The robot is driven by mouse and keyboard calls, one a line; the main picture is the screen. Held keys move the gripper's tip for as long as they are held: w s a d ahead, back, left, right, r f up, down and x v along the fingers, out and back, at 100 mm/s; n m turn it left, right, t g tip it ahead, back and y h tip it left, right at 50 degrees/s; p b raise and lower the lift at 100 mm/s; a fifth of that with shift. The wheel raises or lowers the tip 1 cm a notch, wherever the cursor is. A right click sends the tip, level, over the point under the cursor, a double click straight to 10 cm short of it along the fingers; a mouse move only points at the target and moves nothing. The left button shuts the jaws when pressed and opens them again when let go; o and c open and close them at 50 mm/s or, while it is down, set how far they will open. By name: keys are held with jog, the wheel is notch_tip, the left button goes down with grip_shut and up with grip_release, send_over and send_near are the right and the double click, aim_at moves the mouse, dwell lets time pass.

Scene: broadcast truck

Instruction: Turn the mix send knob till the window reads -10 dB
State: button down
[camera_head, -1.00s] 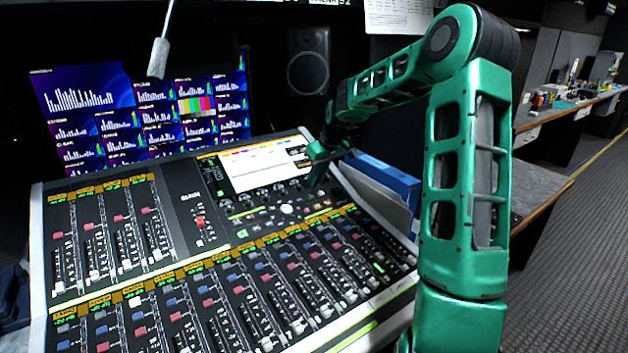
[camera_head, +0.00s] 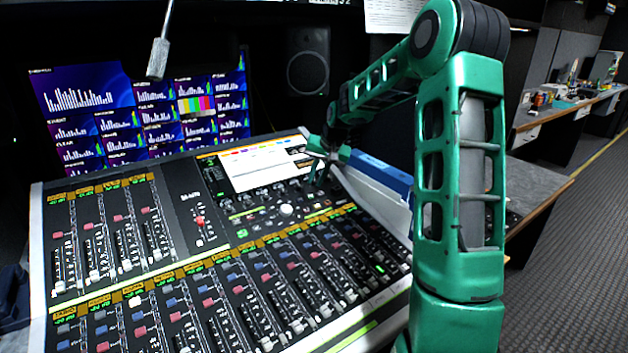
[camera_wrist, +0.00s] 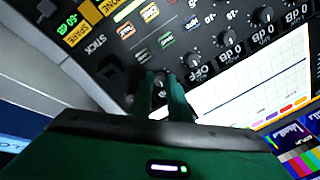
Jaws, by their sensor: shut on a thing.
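My gripper (camera_head: 316,172) reaches down to the upper right of the mixing console's control panel. In the wrist view my gripper (camera_wrist: 160,82) has its two fingers shut on a small dark knob (camera_wrist: 160,77), mostly hidden between the fingertips. This knob is at the end of a row of knobs. I cannot tell for sure which readout belongs to the held knob. No clear window for it shows in the head view.
A tilted white screen (camera_head: 262,165) stands just left of my gripper, close to the row. Fader strips (camera_head: 270,290) fill the console's front. A blue binder (camera_head: 380,172) lies to the right. Monitors (camera_head: 145,115) and a speaker (camera_head: 308,62) are behind.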

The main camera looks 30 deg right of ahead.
jog(key=shift+a+m, duration=0.1)
jog(key=shift+m, duration=1)
jog(key=c, duration=1.7)
grip_release()
jog(key=v, duration=1)
jog(key=shift+s+r, duration=0.15)
jog(key=shift+r, duration=0.2)
